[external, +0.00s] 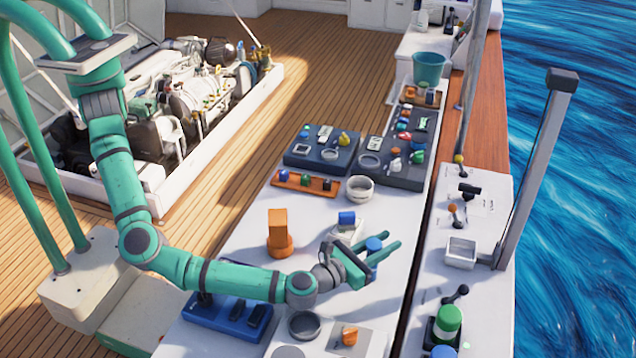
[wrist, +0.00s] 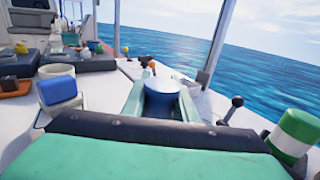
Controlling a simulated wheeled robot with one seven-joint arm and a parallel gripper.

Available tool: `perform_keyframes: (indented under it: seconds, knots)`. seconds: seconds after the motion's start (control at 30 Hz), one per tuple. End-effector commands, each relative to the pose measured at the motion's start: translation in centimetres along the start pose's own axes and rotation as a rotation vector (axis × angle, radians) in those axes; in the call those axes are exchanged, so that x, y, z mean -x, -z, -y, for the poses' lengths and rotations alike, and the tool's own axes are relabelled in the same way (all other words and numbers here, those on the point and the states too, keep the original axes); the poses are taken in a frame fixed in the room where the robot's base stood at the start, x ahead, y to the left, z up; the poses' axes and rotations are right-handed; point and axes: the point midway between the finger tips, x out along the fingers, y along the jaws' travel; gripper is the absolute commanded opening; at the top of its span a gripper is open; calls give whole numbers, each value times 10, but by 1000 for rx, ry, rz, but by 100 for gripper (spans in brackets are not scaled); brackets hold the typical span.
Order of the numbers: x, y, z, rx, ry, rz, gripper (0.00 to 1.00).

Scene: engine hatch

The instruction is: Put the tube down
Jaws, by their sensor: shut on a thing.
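My gripper (external: 390,243) reaches over the white bench at the right of the external view. It is shut on a short blue tube (external: 374,244), which sits between the two green fingers. In the wrist view the tube (wrist: 162,88) shows its blue side and pale round top between the fingers of my gripper (wrist: 160,98). Its lower part is hidden, and I cannot tell whether it touches the bench (external: 240,240).
An orange post (external: 279,232) and a round grey-white ring (external: 360,189) are nearby. A green-and-white cylinder (external: 447,326) and levers stand on the right ledge. A grey post (external: 535,170) rises there.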

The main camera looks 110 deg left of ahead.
Motion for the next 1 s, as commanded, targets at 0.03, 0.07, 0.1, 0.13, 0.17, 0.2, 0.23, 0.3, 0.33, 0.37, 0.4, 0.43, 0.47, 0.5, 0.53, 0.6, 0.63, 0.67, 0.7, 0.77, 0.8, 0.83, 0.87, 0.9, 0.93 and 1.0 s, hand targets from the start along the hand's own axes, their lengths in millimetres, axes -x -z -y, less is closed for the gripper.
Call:
perform_keyframes:
  seconds: [0.03, 0.07, 0.1, 0.13, 0.17, 0.2, 0.23, 0.3, 0.33, 0.37, 0.4, 0.43, 0.47, 0.5, 0.53, 0.6, 0.63, 0.67, 0.7, 0.77, 0.8, 0.83, 0.87, 0.9, 0.93, 1.0]
  knots:
    - [0, 1, 0, -1, 1, 2, 0]
    - [0, 1, 0, -1, 0, 1, 33]
    - [0, 1, 0, 0, 0, 0, 42]
    - [0, 1, 0, 0, 0, 0, 44]
    - [0, 1, 0, 0, 0, 0, 44]
    - [0, 1, 0, 0, 0, 0, 44]
    - [0, 1, 0, 0, 0, 0, 44]
    - [0, 1, 0, 0, 0, 0, 44]
    - [0, 1, 0, 0, 0, 0, 44]
    - [0, 1, 0, 0, 0, 0, 44]
    - [0, 1, 0, 0, 0, 0, 44]
    - [0, 0, 0, 0, -1, 0, 44]
    - [0, -1, 0, 0, -1, -1, 44]
    - [0, -2, 0, 1, -1, -2, 44]
    - [3, -2, 0, 0, 0, -1, 44]
    - [13, -2, 1, -2, 2, 1, 44]
    - [18, -2, 1, -1, 3, 1, 44]
    - [22, -2, 1, 0, 2, 2, 44]
    - [30, -2, 1, 0, 2, 2, 44]
    - [30, -13, -1, 3, -3, 2, 44]
    - [30, -22, -1, 4, -3, 3, 44]
    - [30, -27, -1, 3, -3, 1, 44]
    - [30, -32, -1, 4, -3, 2, 44]
    - [30, -39, -1, 4, -2, 1, 44]
    - [30, -44, 0, 2, -2, 1, 44]
    - [30, -54, 0, 2, -1, 1, 44]
